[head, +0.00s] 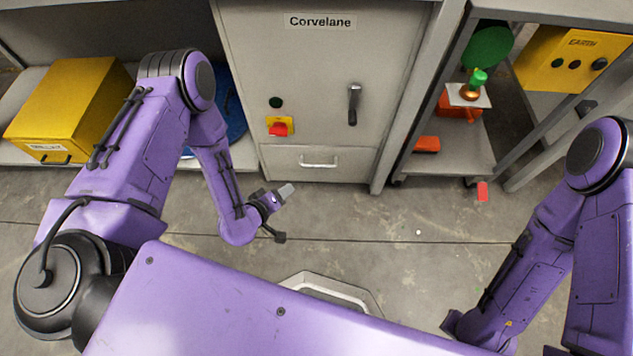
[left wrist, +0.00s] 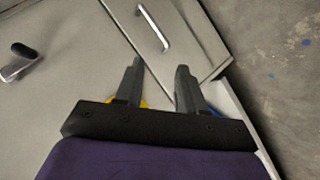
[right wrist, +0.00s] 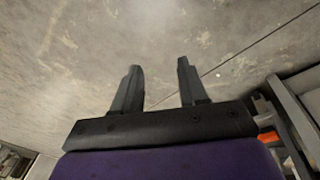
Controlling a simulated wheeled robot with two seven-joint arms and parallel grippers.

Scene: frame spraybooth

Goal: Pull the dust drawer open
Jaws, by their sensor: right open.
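The dust drawer (head: 290,169) is the low grey panel at the bottom of the grey cabinet. It looks flush with the cabinet front. Its pale bar handle (head: 320,164) also shows at the top of the left wrist view (left wrist: 153,27). My left gripper (head: 283,213) is in front of the cabinet, below and left of the handle in the head view. Its fingers are spread and empty, apart from the handle in the left wrist view (left wrist: 158,66). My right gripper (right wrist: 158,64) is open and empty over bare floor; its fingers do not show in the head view.
The cabinet (head: 320,70) carries a dark lever (head: 353,104) and a red switch (head: 280,126) above the drawer. A yellow box (head: 68,108) stands on the left shelf. A rack (head: 450,150) with orange items is at right. The floor before the drawer is clear.

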